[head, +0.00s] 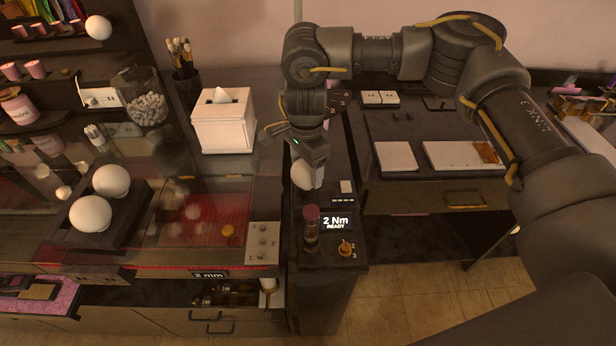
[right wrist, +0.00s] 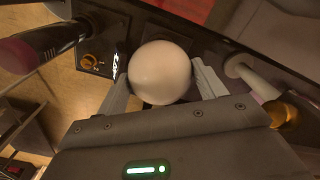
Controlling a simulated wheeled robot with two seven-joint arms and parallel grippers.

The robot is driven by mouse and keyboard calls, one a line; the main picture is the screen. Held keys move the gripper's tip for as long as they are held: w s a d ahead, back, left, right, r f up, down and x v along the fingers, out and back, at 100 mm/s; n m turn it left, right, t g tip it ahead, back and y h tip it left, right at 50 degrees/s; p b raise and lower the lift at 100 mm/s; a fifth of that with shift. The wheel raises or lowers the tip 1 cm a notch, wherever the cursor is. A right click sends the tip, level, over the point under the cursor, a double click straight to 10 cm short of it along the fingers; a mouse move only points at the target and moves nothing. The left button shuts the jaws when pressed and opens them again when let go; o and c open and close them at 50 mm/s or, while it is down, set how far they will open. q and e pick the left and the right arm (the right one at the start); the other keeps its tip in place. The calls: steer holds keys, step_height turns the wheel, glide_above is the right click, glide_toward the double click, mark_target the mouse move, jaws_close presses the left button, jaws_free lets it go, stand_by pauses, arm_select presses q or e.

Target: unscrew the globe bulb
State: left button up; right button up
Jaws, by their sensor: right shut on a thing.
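A white globe bulb (head: 302,175) is between the fingers of my right gripper (head: 308,165), above the narrow dark counter in the middle of the head view. The right wrist view shows the same globe (right wrist: 160,72) with a grey finger on each side, shut on it. The globe's base is hidden, so I cannot tell whether it sits in a socket. Two more white globes (head: 90,214) (head: 110,180) are on a dark stand at the left, and another globe (head: 98,27) is at the upper left. My left gripper is not in view.
A white tissue box (head: 224,125) is to the left. Tiled floor (head: 430,300) shows at the lower right.

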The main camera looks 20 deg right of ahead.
steer(key=shift+f+n+b, duration=0.1)
steer(key=shift+n+b, duration=0.25)
steer(key=shift+n, duration=0.75)
steer(key=n, duration=0.2)
steer(key=shift+n, duration=0.4)
steer(key=o, duration=0.7)
steer(key=shift+r+p, duration=1.1)
steer(key=shift+r, duration=0.6)
steer(key=shift+f, duration=0.1)
